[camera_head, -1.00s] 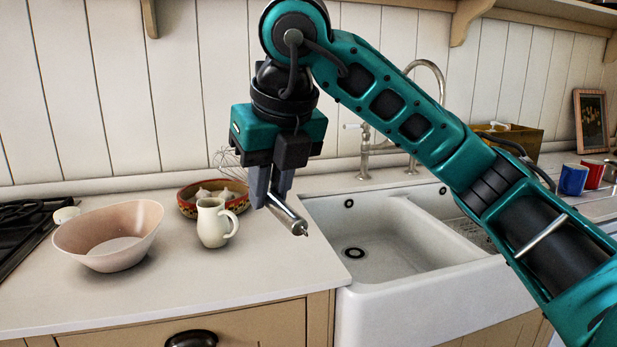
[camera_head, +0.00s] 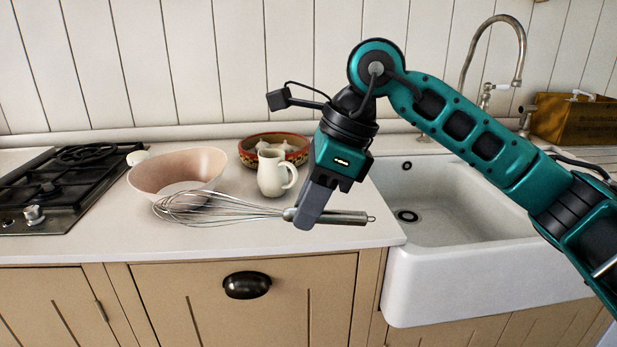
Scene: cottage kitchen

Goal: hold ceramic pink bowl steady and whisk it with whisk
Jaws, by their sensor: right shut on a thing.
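The ceramic pink bowl (camera_head: 160,168) stands on the white counter at the left, next to the hob. My right gripper (camera_head: 308,214) is shut on the whisk (camera_head: 342,217) at its handle. The whisk lies level in the grip, its wires (camera_head: 200,208) pointing left and overlapping the bowl's front lower edge in the picture. I cannot tell whether the wires touch the bowl. My left gripper is not in view.
A cream jug (camera_head: 271,174) stands right of the bowl, close to the whisk. A patterned red bowl (camera_head: 249,154) with garlic-like bulbs is behind it. A black gas hob (camera_head: 62,190) is at left, a white sink (camera_head: 450,235) at right. The front counter is clear.

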